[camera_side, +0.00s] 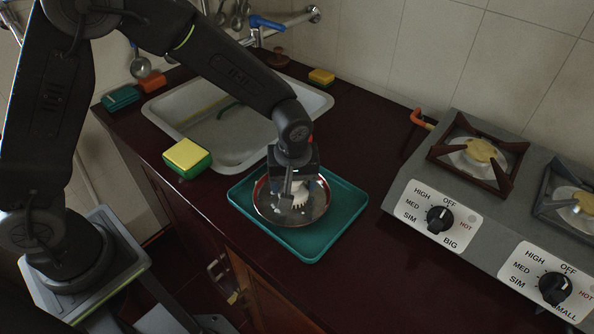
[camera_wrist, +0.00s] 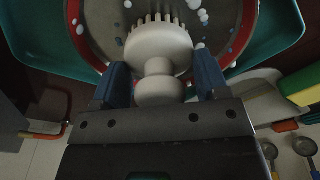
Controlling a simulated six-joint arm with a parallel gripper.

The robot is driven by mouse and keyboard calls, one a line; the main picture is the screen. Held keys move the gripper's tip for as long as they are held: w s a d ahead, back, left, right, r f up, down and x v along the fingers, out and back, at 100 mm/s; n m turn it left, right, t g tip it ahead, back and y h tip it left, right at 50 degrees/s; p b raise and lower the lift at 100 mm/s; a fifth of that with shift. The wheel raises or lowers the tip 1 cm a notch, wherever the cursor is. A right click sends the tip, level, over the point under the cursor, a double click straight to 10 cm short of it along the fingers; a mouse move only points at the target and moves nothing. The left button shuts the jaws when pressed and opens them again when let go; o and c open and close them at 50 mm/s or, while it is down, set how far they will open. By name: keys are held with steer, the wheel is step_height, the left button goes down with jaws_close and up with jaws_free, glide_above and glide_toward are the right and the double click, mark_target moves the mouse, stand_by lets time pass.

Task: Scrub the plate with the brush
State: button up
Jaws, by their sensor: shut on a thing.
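The plate (camera_side: 322,197) is a round metal plate with a reddish rim, lying on a teal tray (camera_side: 348,205). In the wrist view the plate (camera_wrist: 105,22) carries several small white and blue specks. My gripper (camera_side: 293,187) is over the plate, pointing down. It is shut on the white brush (camera_wrist: 160,50), whose rounded knob sits between the blue fingers of my gripper (camera_wrist: 160,88). The brush (camera_side: 299,196) has its bristles at or just above the plate's surface. I cannot tell if they touch.
A sink (camera_side: 235,140) lies behind and left of the tray. A yellow-green sponge (camera_side: 187,156) sits on the counter near its front corner. A gas stove (camera_side: 480,200) stands to the right. Dark counter (camera_side: 385,150) between tray and stove is clear.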

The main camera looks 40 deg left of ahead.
steer(key=shift+s, duration=1.1)
steer(key=shift+w, duration=1.6)
steer(key=shift+w+r, duration=0.1)
steer(key=shift+w, duration=0.1)
steer(key=shift+r, duration=4)
